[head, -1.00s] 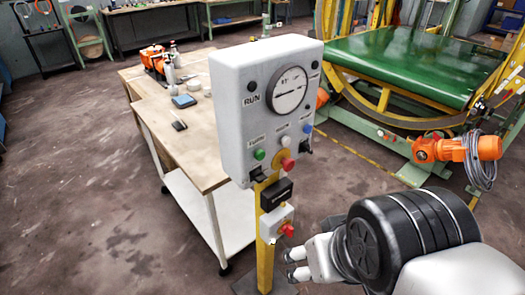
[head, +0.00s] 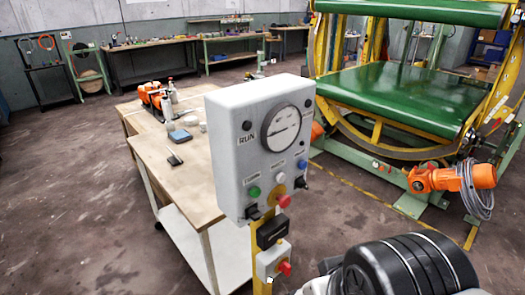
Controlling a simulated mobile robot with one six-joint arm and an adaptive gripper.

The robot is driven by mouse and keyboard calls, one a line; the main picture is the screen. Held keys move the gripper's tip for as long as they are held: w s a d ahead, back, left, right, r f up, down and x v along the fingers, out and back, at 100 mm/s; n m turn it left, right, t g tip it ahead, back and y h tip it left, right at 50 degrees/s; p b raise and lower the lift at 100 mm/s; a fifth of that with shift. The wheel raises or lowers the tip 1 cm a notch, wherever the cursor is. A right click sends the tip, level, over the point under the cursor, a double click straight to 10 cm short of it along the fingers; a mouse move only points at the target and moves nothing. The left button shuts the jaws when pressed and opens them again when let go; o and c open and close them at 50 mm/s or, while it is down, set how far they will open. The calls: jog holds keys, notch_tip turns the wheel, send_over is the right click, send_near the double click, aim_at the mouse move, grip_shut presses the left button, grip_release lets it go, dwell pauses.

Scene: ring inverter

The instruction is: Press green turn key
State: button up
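A grey-white control box (head: 232,150) stands on a yellow post, with a round dial and the label RUN on its front. A small round green control (head: 254,191) sits at the lower left of that front. A black switch-like part (head: 253,212) is just below it. I cannot tell from its shape whether the green control is a key or a button. My gripper (head: 312,286) is at the bottom edge, right of and below the box, apart from the green control. Its fingertips are mostly cut off by the frame, so its opening is unclear.
Beside the green control are a white button (head: 281,178), a red button (head: 284,201) and a blue button (head: 302,165). A lower box (head: 268,260) carries another red button. A wooden table (head: 185,180) stands behind left. A green-decked ring machine (head: 400,95) stands behind right.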

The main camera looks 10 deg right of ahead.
grip_shut()
dwell(0.3)
dwell(1.2)
